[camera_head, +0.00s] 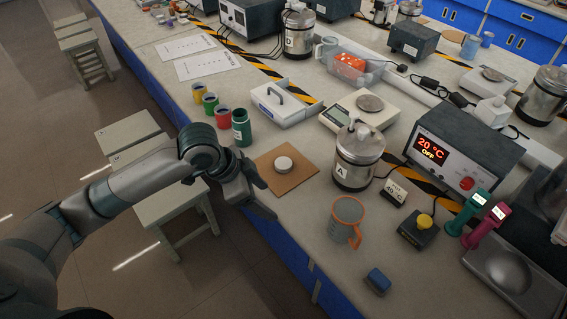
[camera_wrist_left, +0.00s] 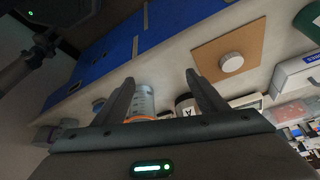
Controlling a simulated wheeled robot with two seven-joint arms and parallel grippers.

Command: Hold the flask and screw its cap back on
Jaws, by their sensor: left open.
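A dark green flask (camera_head: 241,130) stands upright on the bench, behind and left of the brown square mat (camera_head: 268,184). It is partly in view at the right edge of the left wrist view (camera_wrist_left: 311,20). A round white cap (camera_head: 284,164) lies flat on the mat, apart from the flask. The cap also shows in the left wrist view (camera_wrist_left: 231,62). My left gripper (camera_head: 267,199) is open and empty over the bench's front edge, in front of the mat, its fingers apart from cap and flask. My right gripper is not in view.
Red, green and yellow cups (camera_head: 210,103) stand left of the flask. A white box with a handle (camera_head: 284,101) is behind the mat. A steel pot marked A (camera_head: 357,160) and an orange-rimmed jug (camera_head: 346,222) stand to the right. Bench between mat and jug is clear.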

